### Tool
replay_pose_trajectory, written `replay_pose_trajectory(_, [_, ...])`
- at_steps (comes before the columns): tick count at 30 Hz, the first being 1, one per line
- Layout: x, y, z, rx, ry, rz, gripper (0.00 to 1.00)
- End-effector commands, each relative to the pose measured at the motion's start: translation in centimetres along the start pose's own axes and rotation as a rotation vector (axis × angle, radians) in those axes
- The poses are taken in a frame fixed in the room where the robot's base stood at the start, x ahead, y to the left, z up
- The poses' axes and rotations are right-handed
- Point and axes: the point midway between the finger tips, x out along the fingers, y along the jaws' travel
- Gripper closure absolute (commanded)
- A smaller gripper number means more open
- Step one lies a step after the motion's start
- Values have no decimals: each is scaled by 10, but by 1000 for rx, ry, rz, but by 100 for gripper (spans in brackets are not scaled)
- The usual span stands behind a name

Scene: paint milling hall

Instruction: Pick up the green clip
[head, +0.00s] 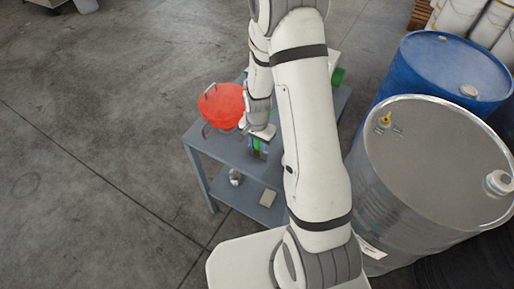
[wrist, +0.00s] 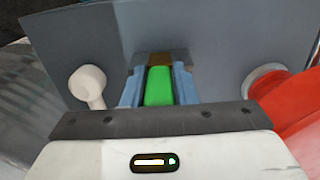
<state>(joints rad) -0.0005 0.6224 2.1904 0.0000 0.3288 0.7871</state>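The green clip (wrist: 159,86) shows in the wrist view between the two light blue fingers of my gripper (wrist: 160,84). The fingers are close together, one on each side of the clip, and it fills the gap between them. In the head view my gripper (head: 258,147) points down at the front right part of the grey table (head: 207,143), with a bit of green between its fingers. Whether the clip touches the table top is hidden. A brown piece (wrist: 160,58) shows just beyond the fingertips.
A red round container (head: 221,105) with handles stands on the table left of my gripper. A pale knobbed object (wrist: 87,86) lies left of the fingers in the wrist view. A green item (head: 338,76) is at the back right. Steel (head: 440,150) and blue (head: 455,65) drums stand at right.

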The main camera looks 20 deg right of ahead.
Motion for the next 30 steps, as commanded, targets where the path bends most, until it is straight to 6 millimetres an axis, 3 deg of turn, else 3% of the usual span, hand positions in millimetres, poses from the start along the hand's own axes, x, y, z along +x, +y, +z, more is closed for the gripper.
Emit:
replay_pose_trajectory(9, [0,0,0,-1,0,0,100])
replay_pose_trajectory(17, [-4,-1,0,-1,1,-1,100])
replay_pose_trajectory(30, [-85,-1,0,-1,2,-2,100])
